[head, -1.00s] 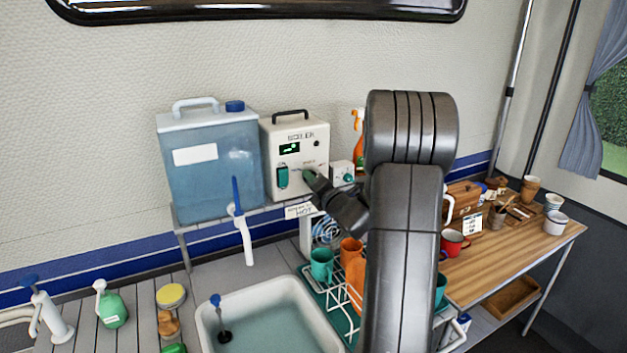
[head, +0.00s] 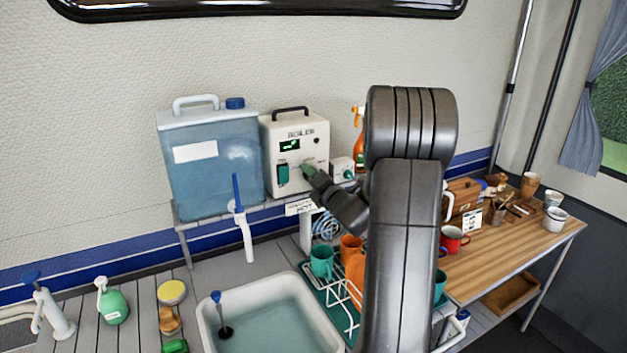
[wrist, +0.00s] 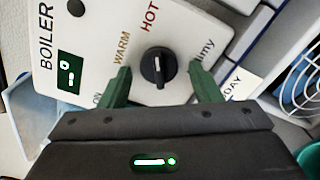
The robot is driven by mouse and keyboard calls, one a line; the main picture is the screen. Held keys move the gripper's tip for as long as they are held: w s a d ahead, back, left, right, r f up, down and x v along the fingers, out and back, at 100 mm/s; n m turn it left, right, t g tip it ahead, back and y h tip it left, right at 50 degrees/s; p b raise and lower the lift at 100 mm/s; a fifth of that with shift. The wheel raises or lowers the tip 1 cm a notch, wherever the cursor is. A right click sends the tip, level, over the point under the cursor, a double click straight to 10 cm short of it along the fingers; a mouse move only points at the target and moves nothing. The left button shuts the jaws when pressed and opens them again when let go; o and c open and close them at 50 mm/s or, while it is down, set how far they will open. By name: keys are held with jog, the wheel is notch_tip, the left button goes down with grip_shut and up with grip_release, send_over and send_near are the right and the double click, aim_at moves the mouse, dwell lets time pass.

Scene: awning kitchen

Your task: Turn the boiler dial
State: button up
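My gripper (head: 308,170) is at the boiler's front and hides the dial in the head view. In the wrist view my gripper (wrist: 162,84) is open, with one green finger on each side of the dial and visible gaps between.
A blue water container (head: 208,165) with a tap stands left of the boiler. A small white box with a green knob (head: 342,170) and an orange spray bottle (head: 359,140) are to the right. Below are a sink (head: 265,320) and a rack with mugs (head: 322,262).

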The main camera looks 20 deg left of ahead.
jog(key=b+v, duration=0.3)
jog(key=v, duration=1.1)
jog(key=shift+w+a, duration=0.1)
jog(key=shift+w, duration=0.05)
jog(key=p+x, duration=0.3)
jog(key=x, duration=1)
jog(key=shift+w+a, duration=0.25)
jog(key=shift+s+d, duration=0.1)
jog(key=shift+d, duration=0.05)
